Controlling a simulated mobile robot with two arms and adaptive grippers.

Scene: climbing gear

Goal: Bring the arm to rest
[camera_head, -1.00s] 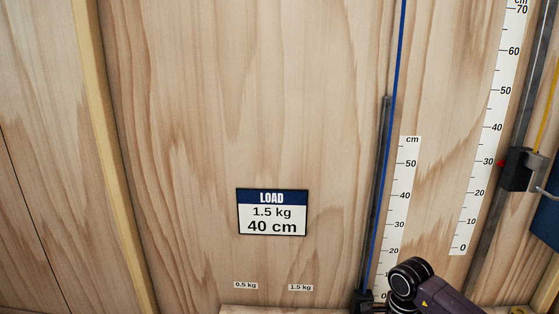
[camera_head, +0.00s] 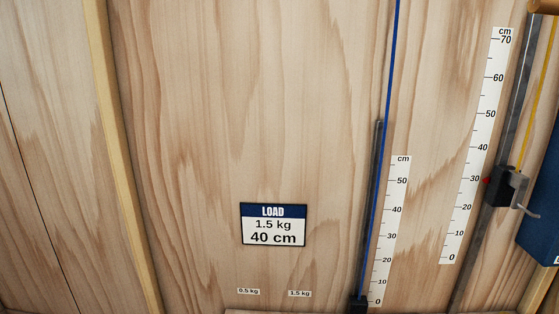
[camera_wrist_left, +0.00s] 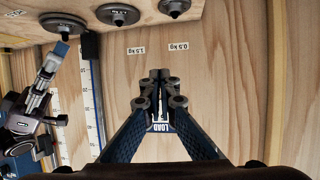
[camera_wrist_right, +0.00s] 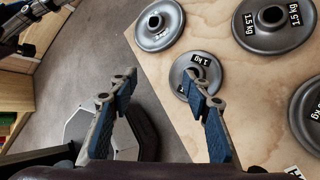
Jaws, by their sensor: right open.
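My right gripper (camera_wrist_right: 156,88) is open in the right wrist view, with nothing between its fingers. Beyond its right finger a grey 1 kg weight disc (camera_wrist_right: 183,68) lies on a wooden board. My left gripper (camera_wrist_left: 160,80) is shut and empty in the left wrist view, its tips together in front of the wooden wall. My right arm also shows at the left of that view, partly cut off. Neither gripper is in the head view.
More discs (camera_wrist_right: 160,24) lie on the board (camera_wrist_right: 225,130), one marked 1.5 kg (camera_wrist_right: 275,22). In the head view the wall carries a load sign (camera_head: 273,225) reading 1.5 kg, 40 cm, scales (camera_head: 392,230), a blue cord (camera_head: 391,80) and a slider block (camera_head: 498,187).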

